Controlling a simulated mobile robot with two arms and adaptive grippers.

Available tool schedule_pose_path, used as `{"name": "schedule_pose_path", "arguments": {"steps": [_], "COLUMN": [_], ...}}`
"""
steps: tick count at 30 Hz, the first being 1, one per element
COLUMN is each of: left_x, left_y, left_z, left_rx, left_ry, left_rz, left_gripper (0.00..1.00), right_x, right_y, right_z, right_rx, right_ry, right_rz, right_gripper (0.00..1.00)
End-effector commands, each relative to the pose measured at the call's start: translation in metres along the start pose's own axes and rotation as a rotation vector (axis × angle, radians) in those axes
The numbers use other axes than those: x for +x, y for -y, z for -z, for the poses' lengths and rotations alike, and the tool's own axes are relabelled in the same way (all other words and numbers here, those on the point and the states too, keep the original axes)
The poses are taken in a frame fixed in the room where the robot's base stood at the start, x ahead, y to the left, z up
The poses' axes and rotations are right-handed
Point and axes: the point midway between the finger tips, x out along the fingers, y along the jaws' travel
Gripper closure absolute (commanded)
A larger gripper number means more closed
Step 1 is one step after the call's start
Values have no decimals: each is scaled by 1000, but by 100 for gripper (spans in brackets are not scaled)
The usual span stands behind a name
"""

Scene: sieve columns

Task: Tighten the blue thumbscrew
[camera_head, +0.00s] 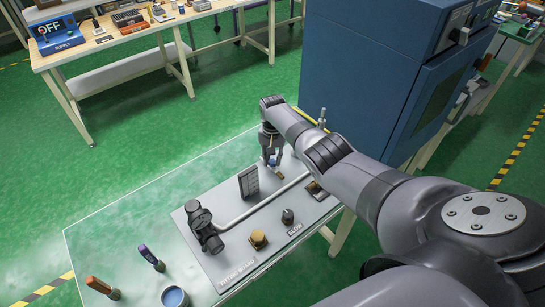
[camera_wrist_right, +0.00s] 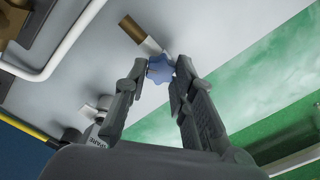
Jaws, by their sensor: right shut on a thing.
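The blue thumbscrew (camera_wrist_right: 160,68) is a lobed knob in the right wrist view, between the two fingertips of my right gripper (camera_wrist_right: 158,75). The fingers are shut on it, one on each side. A pale and brown stem-like part (camera_wrist_right: 140,34) shows just beyond the knob. In the head view my right gripper (camera_head: 271,160) points down over the grey panel (camera_head: 225,262) on the green table, near its far edge. The thumbscrew is mostly hidden there by the fingers. My left gripper is not in view.
The panel carries a bent pipe (camera_head: 255,208), a dark upright block (camera_head: 248,181), a black valve-like part (camera_head: 205,230), a brass hex knob (camera_head: 258,238) and a dark knob (camera_head: 288,216). A blue cabinet (camera_head: 375,75) rises behind.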

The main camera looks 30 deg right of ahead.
Motion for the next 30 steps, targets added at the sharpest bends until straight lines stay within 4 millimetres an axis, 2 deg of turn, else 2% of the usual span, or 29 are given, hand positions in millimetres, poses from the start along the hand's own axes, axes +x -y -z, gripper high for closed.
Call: {"name": "schedule_pose_path", "arguments": {"steps": [16, 17, 26, 30], "left_x": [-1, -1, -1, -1], "left_y": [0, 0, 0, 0], "left_z": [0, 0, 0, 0], "left_rx": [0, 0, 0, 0], "left_ry": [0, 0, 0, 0], "left_rz": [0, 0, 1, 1], "left_gripper": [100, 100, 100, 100], "right_x": [-2, -2, -1, -1], "right_y": [1, 1, 0, 0], "right_z": [2, 2, 1, 1], "right_rx": [25, 25, 25, 25], "right_ry": [-6, -6, -3, -2], "right_rz": [3, 3, 1, 1], "right_gripper": [100, 75, 56, 56]}}
